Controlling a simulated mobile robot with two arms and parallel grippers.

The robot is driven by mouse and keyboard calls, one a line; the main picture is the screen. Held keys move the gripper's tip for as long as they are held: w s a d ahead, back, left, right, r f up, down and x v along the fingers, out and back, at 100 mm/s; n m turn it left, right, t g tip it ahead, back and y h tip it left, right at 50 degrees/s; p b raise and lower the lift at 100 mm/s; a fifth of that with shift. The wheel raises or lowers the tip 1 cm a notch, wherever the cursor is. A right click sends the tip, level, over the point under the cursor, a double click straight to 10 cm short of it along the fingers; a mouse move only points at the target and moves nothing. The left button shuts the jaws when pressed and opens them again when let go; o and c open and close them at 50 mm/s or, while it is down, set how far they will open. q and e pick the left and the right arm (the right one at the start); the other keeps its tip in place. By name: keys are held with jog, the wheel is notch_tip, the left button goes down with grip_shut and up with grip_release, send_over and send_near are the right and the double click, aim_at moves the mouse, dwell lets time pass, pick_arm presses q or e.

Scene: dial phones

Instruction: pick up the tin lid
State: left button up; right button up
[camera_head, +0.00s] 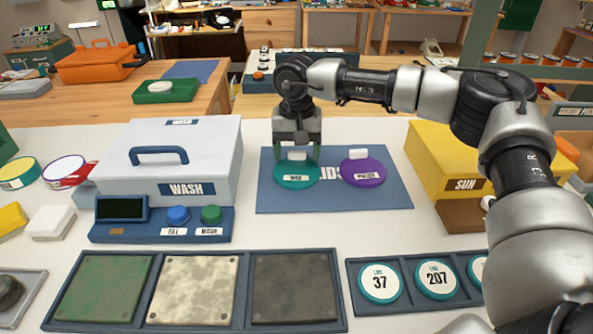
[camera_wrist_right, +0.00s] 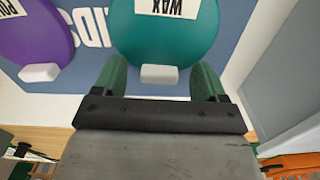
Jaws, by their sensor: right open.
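Two round lids lie on a blue mat (camera_head: 265,197) lettered LIDS: a teal one (camera_head: 290,182) labelled WAX and a purple one (camera_head: 365,176) to its right. Each has a white knob. My right gripper (camera_head: 297,160) points down at the teal lid's far side, open and empty, with one green finger on either side of its knob. In the wrist view, the teal lid (camera_wrist_right: 190,40) and its knob (camera_wrist_right: 159,74) show between the fingers, clear of both. The purple lid (camera_wrist_right: 35,25) is at the left there. My left gripper is not in view.
A grey WASH box (camera_head: 185,160) with a blue handle stands left of the mat. A yellow SUN box (camera_head: 445,160) stands right. Trays of square panels (camera_head: 195,285) and round numbered tins (camera_head: 415,282) lie in front.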

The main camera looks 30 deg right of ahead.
jog(key=c, duration=1)
